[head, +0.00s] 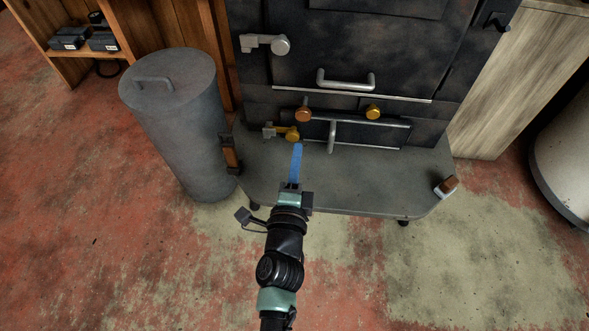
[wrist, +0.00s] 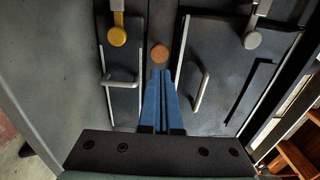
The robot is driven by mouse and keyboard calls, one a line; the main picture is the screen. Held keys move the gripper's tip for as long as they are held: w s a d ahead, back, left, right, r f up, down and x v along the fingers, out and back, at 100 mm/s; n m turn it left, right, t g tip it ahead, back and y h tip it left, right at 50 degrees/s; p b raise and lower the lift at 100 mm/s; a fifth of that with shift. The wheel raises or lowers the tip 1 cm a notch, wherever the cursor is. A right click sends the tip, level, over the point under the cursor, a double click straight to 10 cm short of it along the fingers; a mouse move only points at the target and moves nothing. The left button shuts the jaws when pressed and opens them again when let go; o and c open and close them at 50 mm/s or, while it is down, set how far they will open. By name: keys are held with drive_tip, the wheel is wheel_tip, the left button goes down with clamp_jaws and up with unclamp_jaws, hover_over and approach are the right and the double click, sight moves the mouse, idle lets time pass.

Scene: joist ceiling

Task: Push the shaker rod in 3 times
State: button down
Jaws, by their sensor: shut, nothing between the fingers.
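A dark stove (head: 350,50) stands ahead. A copper-coloured round knob (head: 303,115), which looks like the end of the shaker rod, sits on its front between the upper and lower doors. The wrist view also shows this knob (wrist: 159,54), just beyond my fingertips. My gripper (head: 297,146) has blue fingers held together with nothing between them. It is in front of the stove, over the grey base plate. In the wrist view my fingertips (wrist: 160,73) point toward the knob, and a small gap seems to separate them. The rod behind the knob is hidden.
A second, yellowish knob (head: 373,112) sits to the right. A yellow-ended latch (head: 292,133), the lower door handle (head: 332,137) and the upper door handle (head: 346,84) stick out nearby. A grey lidded bin (head: 175,120) stands at left. The floor in front is clear.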

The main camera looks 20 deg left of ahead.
drive_tip(key=shift+v, duration=1.55)
